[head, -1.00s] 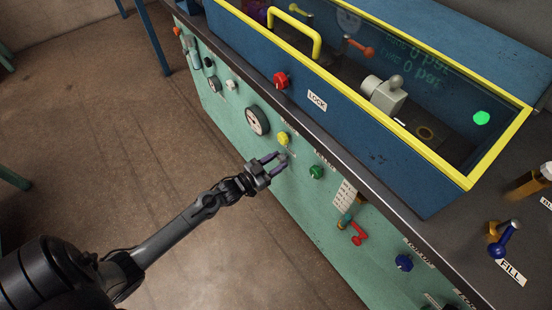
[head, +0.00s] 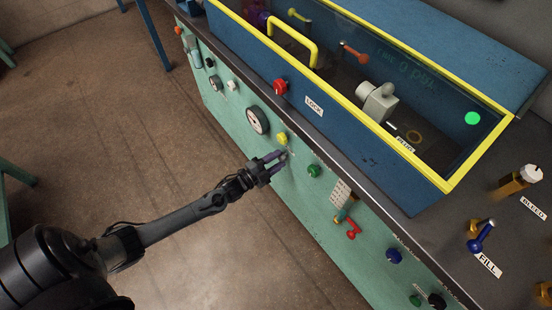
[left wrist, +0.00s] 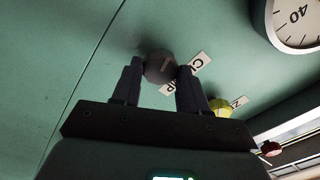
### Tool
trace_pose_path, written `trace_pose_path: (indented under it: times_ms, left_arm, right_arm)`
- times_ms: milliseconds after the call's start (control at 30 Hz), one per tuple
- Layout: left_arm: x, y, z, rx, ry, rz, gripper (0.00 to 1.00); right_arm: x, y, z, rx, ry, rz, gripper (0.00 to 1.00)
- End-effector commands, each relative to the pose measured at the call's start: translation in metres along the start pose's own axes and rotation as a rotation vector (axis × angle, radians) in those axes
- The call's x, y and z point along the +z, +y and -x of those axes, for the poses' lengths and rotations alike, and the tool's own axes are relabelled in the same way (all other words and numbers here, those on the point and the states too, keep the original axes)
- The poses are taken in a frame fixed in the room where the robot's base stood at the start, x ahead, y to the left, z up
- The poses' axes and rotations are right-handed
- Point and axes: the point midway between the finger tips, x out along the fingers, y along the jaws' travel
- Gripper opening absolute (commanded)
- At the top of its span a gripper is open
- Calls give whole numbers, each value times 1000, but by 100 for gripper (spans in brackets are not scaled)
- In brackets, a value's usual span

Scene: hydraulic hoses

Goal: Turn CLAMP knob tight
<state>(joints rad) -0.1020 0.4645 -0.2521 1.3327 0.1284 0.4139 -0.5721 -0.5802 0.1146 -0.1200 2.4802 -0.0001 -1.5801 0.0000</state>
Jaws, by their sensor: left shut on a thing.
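The CLAMP knob is a round grey knob (left wrist: 160,67) on the green panel, in the left wrist view. The CLAMP label (left wrist: 193,67) beside it is partly covered by a finger. My left gripper (left wrist: 156,80) has one finger on each side of the knob and is shut on it. My right gripper is out of view.
A red-handled lever (head: 353,230) and a blue knob (head: 393,256) are down to the right. A yellow-framed blue case (head: 390,179) stands on the bench above.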

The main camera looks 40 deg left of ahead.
Motion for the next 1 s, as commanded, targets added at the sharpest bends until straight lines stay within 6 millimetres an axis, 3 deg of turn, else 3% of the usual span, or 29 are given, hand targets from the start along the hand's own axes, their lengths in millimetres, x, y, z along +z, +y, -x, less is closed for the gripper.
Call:
trace_pose_path:
  times_ms: [433,1000]
  left_arm:
    - [0,0,0,-1,1,-243,13]
    - [0,0,0,-1,1,-281,13]
  right_arm:
    - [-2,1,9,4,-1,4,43]
    - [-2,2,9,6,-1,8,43]
